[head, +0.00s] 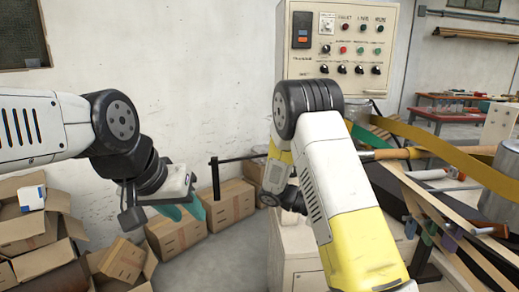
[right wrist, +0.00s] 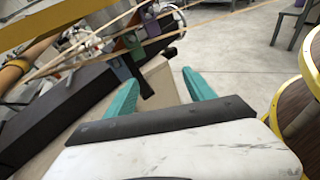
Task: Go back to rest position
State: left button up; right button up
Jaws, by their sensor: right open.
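My left gripper (head: 184,212) hangs at the end of the left arm in the head view, with its teal fingers pointing down, in front of the cardboard boxes by the wall. I see nothing held in it, but its opening is unclear from this angle. My right arm is folded in the middle of the head view, and its gripper is hidden there. In the right wrist view my right gripper (right wrist: 161,88) shows teal fingers spread apart with nothing between them.
Cardboard boxes (head: 179,233) stand along the wall. A control panel (head: 341,45) is behind my right arm. A yellow strip (head: 440,147) and machine rails lie to the right. A red table (head: 446,117) stands farther back. The right wrist view shows open grey floor (right wrist: 235,50) and a yellow-rimmed round thing (right wrist: 300,108).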

jog(key=s+a+r+m+t+y, duration=0.5)
jog(key=s+a+r+m+y, duration=0.1)
jog(key=s+r+y, duration=0.2)
jog(key=s+a+r+m+t+y, duration=0.5)
jog(key=s+a+r+m+y, duration=0.1)
jog(key=s+r+y, duration=0.2)
jog(key=shift+s+m+t, duration=0.15)
jog(key=shift+m+t, duration=0.15)
jog(key=shift+t, duration=0.1)
jog(key=shift+d+r, duration=0.1)
